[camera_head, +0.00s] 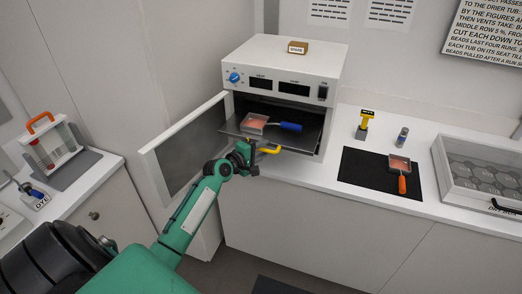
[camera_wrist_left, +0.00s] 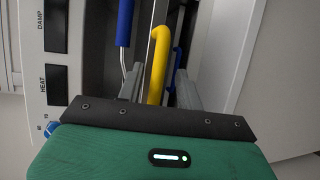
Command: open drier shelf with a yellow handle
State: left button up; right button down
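The drier (camera_head: 293,57) is a white box on the counter, with its door (camera_head: 190,145) swung open to the left. Inside is a dark shelf (camera_head: 285,139) whose yellow handle (camera_head: 269,150) sticks out at the front; how far out the shelf is I cannot tell. A pan with a blue handle (camera_head: 290,126) rests on the shelf. My left gripper (camera_head: 246,156) is at the yellow handle. In the left wrist view the handle (camera_wrist_left: 157,68) lies between the two fingers (camera_wrist_left: 160,85), which stand apart with small gaps beside it. My right gripper is not in view.
A black mat (camera_head: 360,179) with an orange-handled pan (camera_head: 401,172) lies right of the drier. A yellow-topped stand (camera_head: 364,124), a small jar (camera_head: 402,137) and a clear-lidded case (camera_head: 482,176) are farther right. A rack with an orange handle (camera_head: 50,150) stands at left.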

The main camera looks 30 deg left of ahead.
pick_arm(q)
jog(key=shift+r, duration=0.1)
dwell(0.3)
jog(key=b+v, duration=0.3)
jog(key=v, duration=1)
jog(key=shift+s+a+b, duration=0.2)
jog(key=shift+s+b, duration=0.15)
jog(key=shift+s, duration=0.05)
